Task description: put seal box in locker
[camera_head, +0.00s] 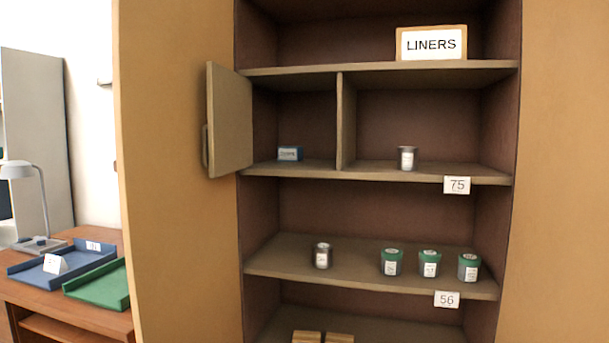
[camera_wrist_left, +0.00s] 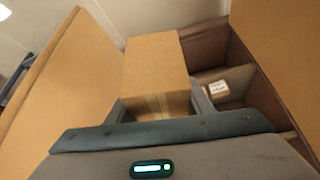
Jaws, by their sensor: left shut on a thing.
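My left gripper (camera_wrist_left: 158,108) shows only in the left wrist view. It is shut on a tan cardboard box (camera_wrist_left: 154,62), with a finger on either side and a tape-like strip on the near face. Whether this is the seal box I cannot tell, as no name shows on it. In the head view, the locker compartment (camera_head: 308,166) is at the left of the upper shelf, its small door (camera_head: 230,120) swung open to the left. A small blue box (camera_head: 290,153) with pale lettering sits inside. My right gripper is in neither view.
A divider (camera_head: 346,120) separates the locker from a bay with a grey canister (camera_head: 407,157). The shelf below holds another grey canister (camera_head: 322,255) and green-lidded jars (camera_head: 430,262). Wooden blocks (camera_head: 322,337) lie lower. A desk with blue (camera_head: 30,274) and green (camera_head: 100,288) trays stands left.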

